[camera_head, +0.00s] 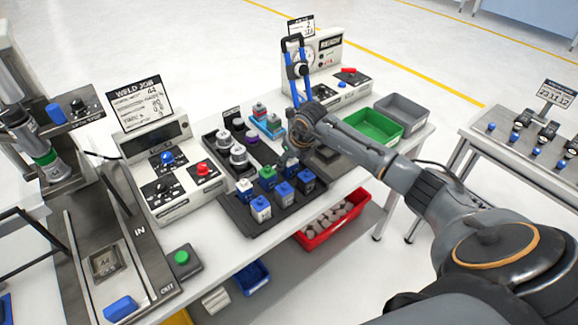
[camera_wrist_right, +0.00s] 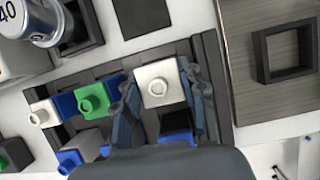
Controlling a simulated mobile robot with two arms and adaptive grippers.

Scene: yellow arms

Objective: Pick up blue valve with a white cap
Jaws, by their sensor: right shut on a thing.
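My right gripper (camera_head: 290,152) is over the back right of the dark valve tray (camera_head: 233,207). In the right wrist view, its two fingers (camera_wrist_right: 160,95) are shut on a valve with a square white cap (camera_wrist_right: 158,82). The cap faces the camera and looks larger than its neighbours; the valve's body is mostly hidden. In the head view I cannot make the held valve out clearly. Other blue valves stand in the tray, one with a white cap (camera_head: 244,185) and one with a green cap (camera_head: 267,172). My left gripper is not in view.
A second tray with metal cylinders (camera_head: 238,155) stands behind the valve tray. Green (camera_head: 374,127) and grey (camera_head: 402,112) bins are to the right. A control box with red and blue knobs (camera_head: 175,180) is at left. A red bin (camera_head: 335,222) sits below the tabletop.

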